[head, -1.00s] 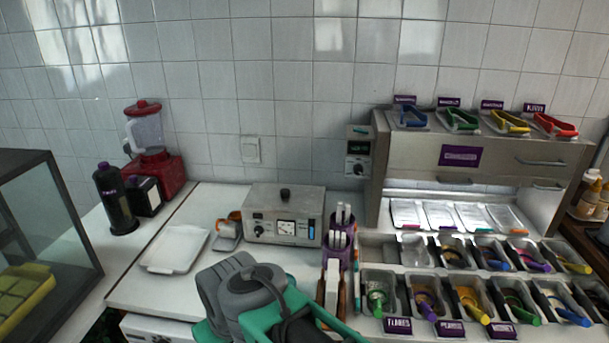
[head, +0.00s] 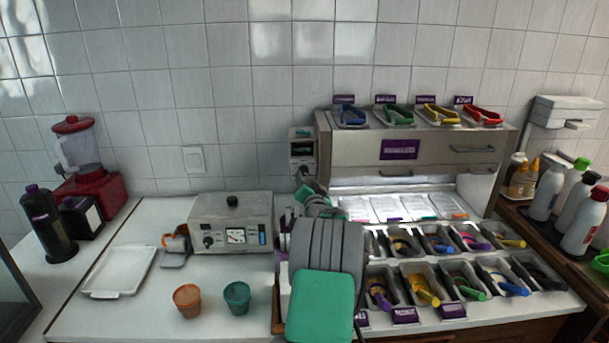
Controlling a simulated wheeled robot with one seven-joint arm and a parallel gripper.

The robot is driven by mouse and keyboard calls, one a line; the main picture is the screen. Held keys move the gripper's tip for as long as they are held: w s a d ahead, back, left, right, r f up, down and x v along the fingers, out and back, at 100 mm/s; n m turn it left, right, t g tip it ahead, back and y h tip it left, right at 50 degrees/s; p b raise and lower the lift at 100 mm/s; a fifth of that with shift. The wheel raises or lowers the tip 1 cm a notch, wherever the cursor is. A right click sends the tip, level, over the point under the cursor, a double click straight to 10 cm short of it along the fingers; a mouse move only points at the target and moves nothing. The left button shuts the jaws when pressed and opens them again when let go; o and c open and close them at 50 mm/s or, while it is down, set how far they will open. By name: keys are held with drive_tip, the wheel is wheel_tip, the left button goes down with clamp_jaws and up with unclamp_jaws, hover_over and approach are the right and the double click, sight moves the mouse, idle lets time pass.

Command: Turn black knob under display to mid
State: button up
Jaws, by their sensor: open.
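A small wall control box (head: 301,134) is mounted at the left side of the metal topping cabinet, in the head view. My gripper (head: 303,173) is open and reaches up just below the display, at the lower part of the box. My arm covers the area under it. I cannot tell whether the fingers touch the knob.
The metal cabinet (head: 350,158) stands close on the right of the gripper, with topping trays below it. A grey appliance with dials (head: 230,222) is left of the arm. Orange (head: 187,300) and teal (head: 237,297) cups stand on the counter. A white tray (head: 120,271) lies left.

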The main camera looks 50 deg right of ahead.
sight(304, 173)
drive_tip(key=p+x, duration=0.1)
drive_tip(key=x, duration=0.4)
drive_tip(key=shift+c, duration=0.5)
clamp_jaws()
